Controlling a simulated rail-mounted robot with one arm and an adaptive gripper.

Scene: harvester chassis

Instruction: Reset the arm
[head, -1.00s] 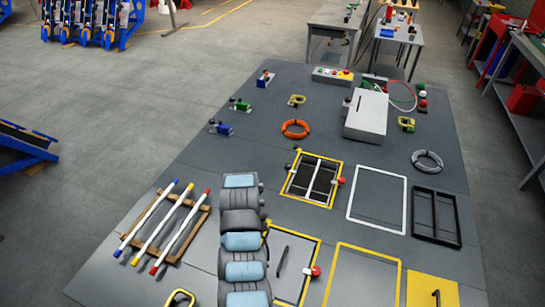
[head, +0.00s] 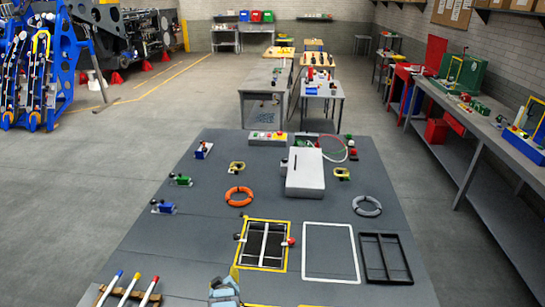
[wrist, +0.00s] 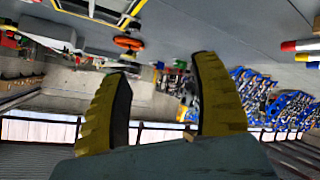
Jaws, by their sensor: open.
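My gripper (wrist: 160,85) shows in the wrist view with its two yellow fingers spread apart. It is open, and nothing sits between the fingers. The wrist view is tilted, with the grey work table upside down along the top and the hall behind it. In the head view, a part of my arm (head: 224,292) with light blue joint covers shows at the bottom edge.
The grey table (head: 150,255) bears an orange ring (head: 239,190), a grey ring (head: 379,208), a white box (head: 304,180), a yellow-framed hatch (head: 243,253), a black frame (head: 408,262) and striped rods (head: 130,287). A side bench (head: 475,135) stands at right. Open floor (head: 90,180) lies at left.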

